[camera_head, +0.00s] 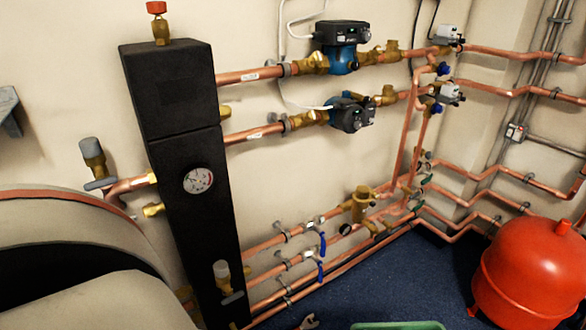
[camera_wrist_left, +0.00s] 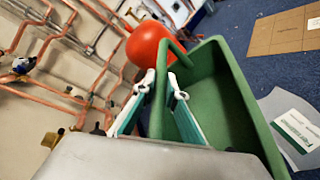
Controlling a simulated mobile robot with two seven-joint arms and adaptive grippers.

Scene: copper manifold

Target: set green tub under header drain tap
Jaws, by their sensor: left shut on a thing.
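The green tub (camera_wrist_left: 222,95) fills the middle of the left wrist view, open side showing and empty as far as I see. My left gripper (camera_wrist_left: 162,88) is shut on its near side wall, with one finger on each side. In the head view only a strip of the tub's rim (camera_head: 398,325) shows at the bottom edge. The tall black header (camera_head: 190,180) stands against the wall with a gauge on it. A valve with a grey lever (camera_head: 224,280) sits low on its front; I cannot tell whether this is the drain tap. My right gripper is not in view.
A red vessel (camera_head: 530,270) stands on the blue floor (camera_head: 425,275) at right. Copper pipes with blue-handled valves (camera_head: 321,255) run low beside the header. A rounded tank (camera_head: 70,240) stands at left. Cardboard (camera_wrist_left: 285,32) and a printed sheet (camera_wrist_left: 293,125) lie on the floor.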

